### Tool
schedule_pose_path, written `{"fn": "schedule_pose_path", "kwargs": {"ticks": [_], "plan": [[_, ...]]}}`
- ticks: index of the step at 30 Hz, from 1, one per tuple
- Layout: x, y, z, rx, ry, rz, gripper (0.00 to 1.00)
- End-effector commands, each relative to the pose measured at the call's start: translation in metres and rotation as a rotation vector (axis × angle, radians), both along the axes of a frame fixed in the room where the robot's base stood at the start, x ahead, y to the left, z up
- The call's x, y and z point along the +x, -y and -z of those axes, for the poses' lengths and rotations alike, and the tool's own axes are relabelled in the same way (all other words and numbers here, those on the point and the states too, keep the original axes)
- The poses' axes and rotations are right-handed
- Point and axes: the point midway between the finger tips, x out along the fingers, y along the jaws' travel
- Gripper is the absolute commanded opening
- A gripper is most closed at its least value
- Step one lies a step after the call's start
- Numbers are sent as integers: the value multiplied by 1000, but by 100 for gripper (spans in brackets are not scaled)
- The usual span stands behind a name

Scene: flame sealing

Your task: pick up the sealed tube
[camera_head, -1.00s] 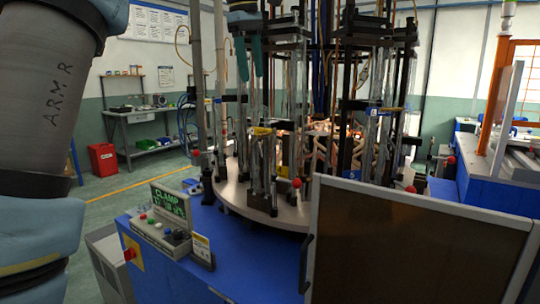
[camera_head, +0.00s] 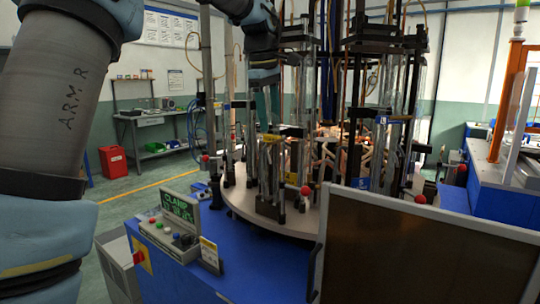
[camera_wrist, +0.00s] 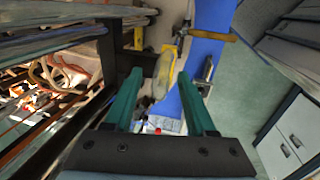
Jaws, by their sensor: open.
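Several upright clear glass tubes stand in clamp fixtures on the round turntable (camera_head: 240,203) in the head view. One glass tube (camera_head: 277,165) stands at the front station; I cannot tell which tube is the sealed one. My gripper (camera_wrist: 160,74) has two teal fingers spread apart in the wrist view. A pale, rounded, translucent thing (camera_wrist: 164,74) shows between the fingertips; I cannot tell if it is the tube's end. In the head view my gripper hangs above and behind the front station, partly hidden by the fixture posts.
Metal posts and black clamps crowd the turntable around my gripper. A dark panel (camera_head: 410,250) stands at the front right. A control box (camera_head: 170,235) with a green display is at the front left of the blue base (camera_head: 250,270). A red bin (camera_head: 113,161) is on the floor.

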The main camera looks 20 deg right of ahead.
Motion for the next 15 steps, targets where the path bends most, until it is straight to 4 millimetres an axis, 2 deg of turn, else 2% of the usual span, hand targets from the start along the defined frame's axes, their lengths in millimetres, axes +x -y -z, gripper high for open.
{"fn": "schedule_pose_path", "kwargs": {"ticks": [4,15], "plan": [[0,0,0,0,0,0,54],[0,0,0,1,0,0,12]]}}
